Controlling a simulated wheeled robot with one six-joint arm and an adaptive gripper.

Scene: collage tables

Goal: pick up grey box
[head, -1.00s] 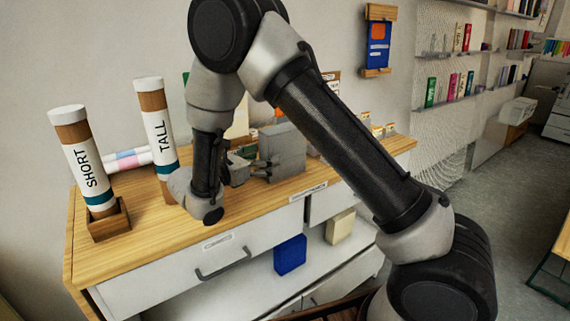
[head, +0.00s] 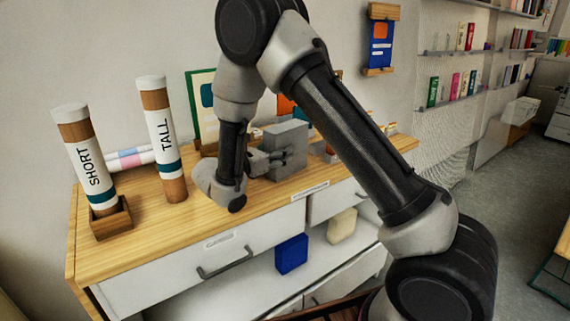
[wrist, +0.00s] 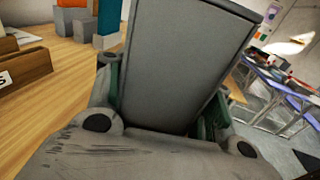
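The grey box (head: 288,136) stands on the wooden tabletop (head: 225,222), toward the middle of the counter. My gripper (head: 279,158) reaches it from the left in the head view, low at its side. In the wrist view the box (wrist: 190,55) fills the middle and looks tilted. My gripper (wrist: 162,112) has one finger along each side of the box, with dark green pads close to its edges. The fingers look spread around the box. Whether the pads touch it is hard to tell. The box's lower part is partly hidden by my gripper.
Tubes marked SHORT (head: 88,165) and TALL (head: 162,140) stand at the left, SHORT in a wooden holder (head: 112,222). A green-edged board (head: 200,100) stands behind my arm. A blue box (head: 291,254) and a cream box (head: 342,226) are on the shelf below.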

